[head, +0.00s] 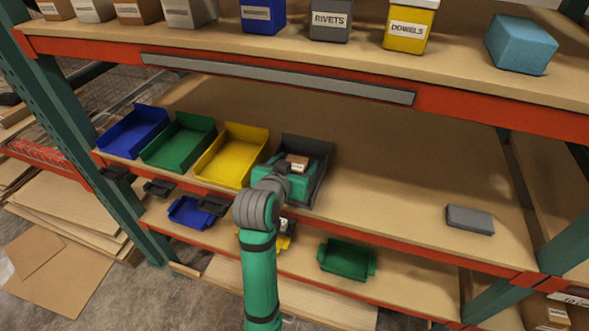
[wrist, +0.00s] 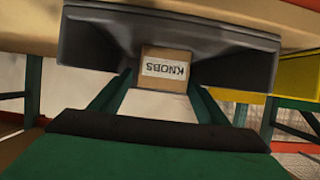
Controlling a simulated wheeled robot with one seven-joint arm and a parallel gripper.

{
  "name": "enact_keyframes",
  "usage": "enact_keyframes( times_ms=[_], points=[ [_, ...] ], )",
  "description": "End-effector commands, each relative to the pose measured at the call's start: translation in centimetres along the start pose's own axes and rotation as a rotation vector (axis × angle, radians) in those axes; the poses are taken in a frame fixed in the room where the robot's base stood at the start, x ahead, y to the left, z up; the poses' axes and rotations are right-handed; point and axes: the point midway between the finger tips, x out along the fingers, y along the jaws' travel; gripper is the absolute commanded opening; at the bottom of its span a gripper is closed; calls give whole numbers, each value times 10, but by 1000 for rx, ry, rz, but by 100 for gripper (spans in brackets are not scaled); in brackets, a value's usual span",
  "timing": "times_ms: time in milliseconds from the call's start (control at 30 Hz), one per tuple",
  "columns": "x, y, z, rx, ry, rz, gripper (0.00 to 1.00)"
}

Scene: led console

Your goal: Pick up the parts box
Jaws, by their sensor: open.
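The parts box, a small brown carton with a white label, sits in the dark grey open bin (head: 318,160) on the middle shelf. In the head view the box (head: 298,160) shows just beyond my gripper (head: 292,172). In the wrist view the box (wrist: 166,68) appears upside down, its label reading KNOBS. My gripper (wrist: 162,88) is open, with one finger on each side of the box's lower part in that view. I cannot tell whether the fingers touch it. My arm hides part of the bin's front.
Yellow (head: 232,155), green (head: 178,142) and blue (head: 133,131) bins stand left of the grey bin. A grey block (head: 469,218) lies far right, with bare shelf between. The upper shelf's red beam (head: 300,85) runs overhead. More bins, including a green one (head: 346,259), sit below.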

Motion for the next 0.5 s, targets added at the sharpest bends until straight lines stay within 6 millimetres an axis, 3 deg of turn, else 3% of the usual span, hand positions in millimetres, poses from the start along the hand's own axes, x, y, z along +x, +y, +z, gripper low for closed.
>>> enact_keyframes(
  times_ms=[233,400,500],
  points=[
    [0,-2,0,-1,0,-3,66],
    [-1,-5,1,-2,0,-8,26],
    [-1,-6,1,-3,1,-9,23]
  ],
)
